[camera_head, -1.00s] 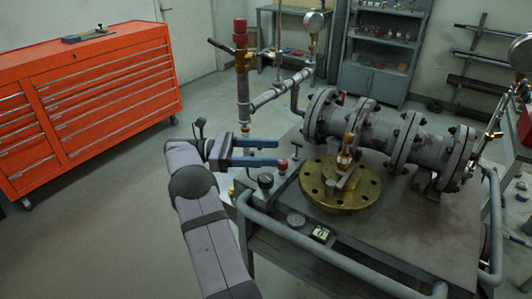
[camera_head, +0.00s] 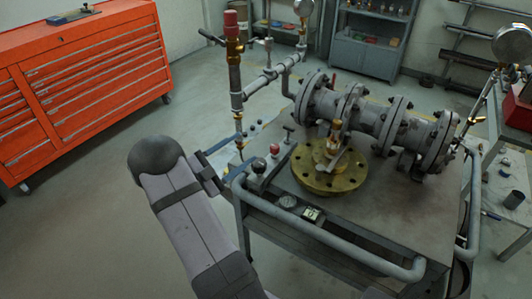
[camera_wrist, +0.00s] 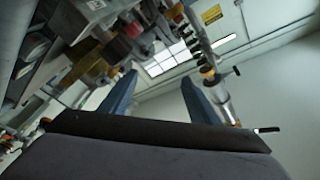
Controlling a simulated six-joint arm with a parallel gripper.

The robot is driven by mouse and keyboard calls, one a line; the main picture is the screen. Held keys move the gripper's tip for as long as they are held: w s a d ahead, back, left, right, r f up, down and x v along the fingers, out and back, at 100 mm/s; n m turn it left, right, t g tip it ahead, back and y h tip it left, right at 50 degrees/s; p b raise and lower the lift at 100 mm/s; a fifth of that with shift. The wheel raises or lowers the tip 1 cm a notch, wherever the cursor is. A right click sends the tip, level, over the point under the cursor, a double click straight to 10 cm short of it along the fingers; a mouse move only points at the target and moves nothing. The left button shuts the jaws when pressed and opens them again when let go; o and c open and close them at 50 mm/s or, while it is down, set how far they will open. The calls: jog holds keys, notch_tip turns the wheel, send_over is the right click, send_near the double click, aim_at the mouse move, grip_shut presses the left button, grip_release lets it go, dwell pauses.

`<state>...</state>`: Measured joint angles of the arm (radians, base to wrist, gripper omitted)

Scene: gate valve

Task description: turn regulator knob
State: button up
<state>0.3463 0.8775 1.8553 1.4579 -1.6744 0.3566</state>
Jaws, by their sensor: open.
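The regulator knob cannot be singled out with certainty. In the head view, a small red knob (camera_head: 274,149) and a dark round knob (camera_head: 258,166) stand near the left edge of the bench. A tall vertical pipe with a red cylindrical cap (camera_head: 231,19) rises behind them. My gripper (camera_head: 243,152) is open and empty, its two blue fingers pointing right, just left of the small knobs. In the wrist view the open fingers (camera_wrist: 158,76) point up the picture, with blurred fittings beyond them and nothing between them.
The bench has a tubular front rail (camera_head: 330,252) close to my gripper. A brass flange (camera_head: 325,182) and the grey flanged valve pipe (camera_head: 375,118) fill its middle and back. A red tool chest (camera_head: 85,85) stands far left. The floor between is clear.

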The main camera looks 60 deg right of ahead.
aim_at(254, 170)
jog(key=f+n+t, duration=0.1)
jog(key=f+n, duration=0.1)
jog(key=n, duration=0.2)
jog(key=s+a+f+n+t, duration=0.1)
jog(key=f+n, duration=0.1)
jog(key=n, duration=0.2)
jog(key=s+a+f+n+t, duration=0.1)
jog(key=f+n, duration=0.1)
jog(key=n, duration=0.2)
jog(key=shift+s+a+t+y+b, duration=0.1)
jog(key=shift+s+t+y+b, duration=0.05)
jog(key=shift+t+y+b, duration=0.2)
jog(key=shift+s+d+f+t, duration=0.3)
jog(key=shift+s+d, duration=0.2)
jog(key=shift+d, duration=0.25)
jog(key=shift+s+d+f+m, duration=0.15)
jog(key=shift+s+d+m, duration=0.25)
jog(key=shift+d, duration=0.15)
jog(key=shift+s+d+p, duration=0.2)
jog(key=shift+d+p, duration=0.75)
jog(key=shift+d, duration=2.7)
jog(key=c, duration=1.1)
